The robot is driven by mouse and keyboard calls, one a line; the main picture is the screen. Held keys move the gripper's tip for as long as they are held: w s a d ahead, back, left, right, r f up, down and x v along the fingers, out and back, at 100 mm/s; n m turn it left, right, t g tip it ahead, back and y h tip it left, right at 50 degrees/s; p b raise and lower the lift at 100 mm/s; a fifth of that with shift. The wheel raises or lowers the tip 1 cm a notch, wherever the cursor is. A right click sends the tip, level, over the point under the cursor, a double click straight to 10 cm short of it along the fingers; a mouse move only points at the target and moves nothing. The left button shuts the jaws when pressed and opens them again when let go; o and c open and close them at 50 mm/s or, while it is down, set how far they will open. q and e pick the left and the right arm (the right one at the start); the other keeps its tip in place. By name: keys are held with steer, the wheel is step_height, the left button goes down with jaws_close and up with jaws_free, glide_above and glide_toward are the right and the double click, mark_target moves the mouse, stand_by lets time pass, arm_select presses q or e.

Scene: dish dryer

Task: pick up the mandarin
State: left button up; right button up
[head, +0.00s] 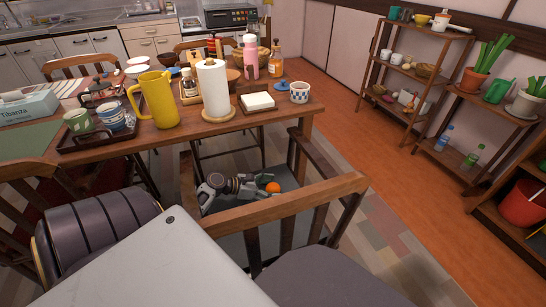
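The mandarin (273,187) is a small orange ball at the grey seat of the wooden armchair (300,195), seen just above the chair's top rail in the head view. My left gripper (262,186) is low over the seat, with its fingers pointing right and their tips at the mandarin's left side. The fingers are small and dark here, so I cannot tell whether they are closed on it or only beside it. I also cannot tell whether the mandarin rests on the seat. My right gripper is not in view.
The dining table (290,108) stands behind the chair, with a yellow pitcher (157,99), a paper towel roll (213,88), and a checkered cup (299,92) on it. The chair's top rail and armrests surround the seat. Shelves (415,75) stand at the right, beyond open floor.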

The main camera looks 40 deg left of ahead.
arm_select(q)
steer(key=shift+d+f, duration=0.1)
steer(key=shift+f, duration=0.05)
steer(key=shift+s, duration=0.15)
steer(key=c, duration=0.9)
steer(key=shift+c, duration=1.1)
steer(key=shift+f, duration=0.1)
steer(key=shift+r+p, duration=0.2)
steer(key=shift+p, duration=0.15)
